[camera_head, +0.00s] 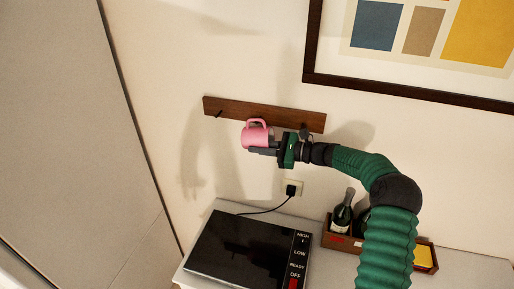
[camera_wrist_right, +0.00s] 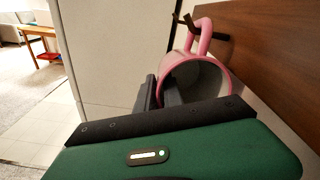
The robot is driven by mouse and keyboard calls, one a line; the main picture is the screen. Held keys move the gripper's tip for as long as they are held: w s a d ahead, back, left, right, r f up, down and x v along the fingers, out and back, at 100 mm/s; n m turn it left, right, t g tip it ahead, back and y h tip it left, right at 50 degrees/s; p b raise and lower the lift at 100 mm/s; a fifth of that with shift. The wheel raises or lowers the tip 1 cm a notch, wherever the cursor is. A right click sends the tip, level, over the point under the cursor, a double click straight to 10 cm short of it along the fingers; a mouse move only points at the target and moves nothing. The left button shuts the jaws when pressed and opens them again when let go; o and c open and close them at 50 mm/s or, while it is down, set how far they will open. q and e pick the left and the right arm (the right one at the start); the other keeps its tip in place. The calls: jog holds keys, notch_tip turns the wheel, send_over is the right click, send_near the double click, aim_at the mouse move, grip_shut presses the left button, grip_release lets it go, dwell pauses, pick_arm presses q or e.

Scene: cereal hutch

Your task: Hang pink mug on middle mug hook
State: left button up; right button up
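The pink mug (camera_head: 258,137) is up against the wooden hook board (camera_head: 228,107) on the wall, its handle at the top. My right gripper (camera_head: 264,151) is at the mug. In the right wrist view the fingers (camera_wrist_right: 161,92) straddle the near wall of the mug (camera_wrist_right: 226,84), one finger inside its mouth, and look shut on it. A dark hook (camera_wrist_right: 187,19) shows right by the handle (camera_wrist_right: 204,36); I cannot tell whether it passes through the handle. The middle hook is hidden behind the mug in the head view. My left gripper is not in view.
A left hook (camera_head: 217,114) on the board looks empty. Below are a black cooktop (camera_head: 243,250), a plug in a wall outlet (camera_head: 292,189), and a wooden box (camera_head: 334,240) with a bottle (camera_head: 342,214). A framed picture (camera_head: 309,45) hangs above right.

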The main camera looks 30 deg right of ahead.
jog(key=o, duration=0.3)
jog(key=shift+d, duration=0.2)
jog(key=shift+s+f, duration=0.1)
